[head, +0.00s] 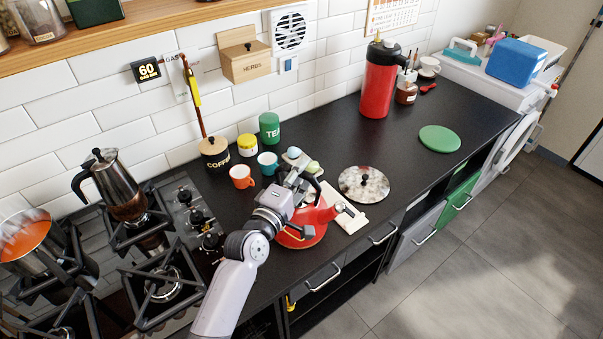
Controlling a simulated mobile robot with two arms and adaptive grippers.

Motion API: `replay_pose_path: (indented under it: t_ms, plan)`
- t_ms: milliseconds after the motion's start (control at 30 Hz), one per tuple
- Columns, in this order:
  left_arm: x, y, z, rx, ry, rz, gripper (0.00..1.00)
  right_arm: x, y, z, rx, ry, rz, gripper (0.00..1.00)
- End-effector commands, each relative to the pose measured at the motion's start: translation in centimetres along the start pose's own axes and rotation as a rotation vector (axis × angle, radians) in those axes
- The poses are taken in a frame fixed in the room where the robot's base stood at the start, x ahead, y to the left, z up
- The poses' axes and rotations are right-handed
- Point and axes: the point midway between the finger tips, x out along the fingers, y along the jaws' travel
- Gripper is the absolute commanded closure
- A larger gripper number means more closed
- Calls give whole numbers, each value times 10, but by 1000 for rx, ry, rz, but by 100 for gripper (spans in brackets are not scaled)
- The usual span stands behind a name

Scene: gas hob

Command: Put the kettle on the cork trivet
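The red kettle (318,215) stands on the black worktop near its front edge, right of the hob, with its spout pointing right. My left gripper (298,183) is at the kettle's dark handle, and my arm hides part of the kettle's left side. Whether the fingers are closed on the handle is too small to tell. I see no clearly cork-coloured trivet. A flat round green disc (440,138) lies on the worktop farther right, with nothing on it. My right gripper is out of view.
An orange mug (241,177), teal mug (267,163) and canisters stand behind. A red flask (377,82) stands at the back. Worktop around the green disc is clear.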

Motion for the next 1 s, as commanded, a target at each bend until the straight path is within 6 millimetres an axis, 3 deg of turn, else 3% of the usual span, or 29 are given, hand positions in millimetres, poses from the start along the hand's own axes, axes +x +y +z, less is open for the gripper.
replay_pose_path:
  t_ms: [367, 567, 800, 1000]
  plan:
    - [-4, 2, 0, 0, 0, 0, 63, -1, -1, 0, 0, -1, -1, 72]
    - [-34, 0, 0, 0, 1, -1, 63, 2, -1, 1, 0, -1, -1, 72]
    - [-84, 0, 0, 0, 0, -2, 63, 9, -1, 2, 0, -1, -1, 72]
    - [-112, 1, 0, 0, 1, -1, 63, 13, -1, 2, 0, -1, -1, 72]
